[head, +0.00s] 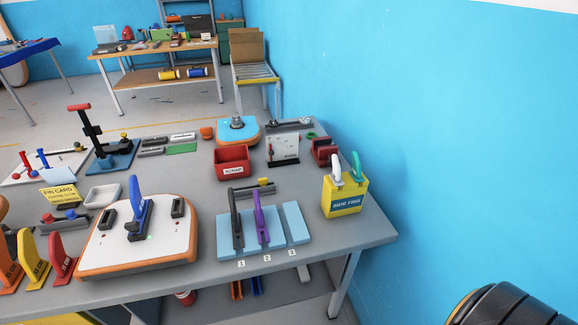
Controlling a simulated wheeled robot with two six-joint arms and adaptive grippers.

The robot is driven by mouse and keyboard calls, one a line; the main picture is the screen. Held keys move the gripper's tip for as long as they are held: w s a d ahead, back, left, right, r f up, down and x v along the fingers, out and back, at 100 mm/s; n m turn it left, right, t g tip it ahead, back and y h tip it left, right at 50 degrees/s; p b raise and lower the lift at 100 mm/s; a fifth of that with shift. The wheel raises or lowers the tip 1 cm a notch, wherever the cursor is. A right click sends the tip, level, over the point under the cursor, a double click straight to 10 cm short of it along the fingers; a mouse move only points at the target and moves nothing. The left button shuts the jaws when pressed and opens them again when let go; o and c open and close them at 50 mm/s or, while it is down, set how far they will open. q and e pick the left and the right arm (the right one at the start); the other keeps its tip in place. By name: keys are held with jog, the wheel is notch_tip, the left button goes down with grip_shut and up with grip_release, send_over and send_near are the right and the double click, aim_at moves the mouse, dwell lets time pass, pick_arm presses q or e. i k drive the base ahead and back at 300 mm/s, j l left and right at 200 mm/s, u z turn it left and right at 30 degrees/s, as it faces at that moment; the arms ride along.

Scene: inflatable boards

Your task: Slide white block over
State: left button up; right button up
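A white-topped board block (110,245) with an orange rim lies flat at the front left of the grey bench. A blue fin (140,217) stands upright in its middle, with a dark fitting on either side of it. A small white tray (102,195) lies behind its left corner. I cannot tell which white thing the task names. Neither of my grippers is in view. A black rounded part, likely of my own arm, shows at the bottom right, away from the bench. Nothing in view touches the white-topped block from above.
Light-blue rack plates (297,223) labelled 1 to 3 hold a black and a purple fin right of the block. A yellow fin box (345,197) stands at the bench's right edge. A red scrap bin (232,160) sits behind. Red, yellow and orange fins (61,258) crowd the left.

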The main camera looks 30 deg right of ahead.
aim_at(303, 273)
jog(key=l+z, duration=0.15)
jog(key=z, duration=0.75)
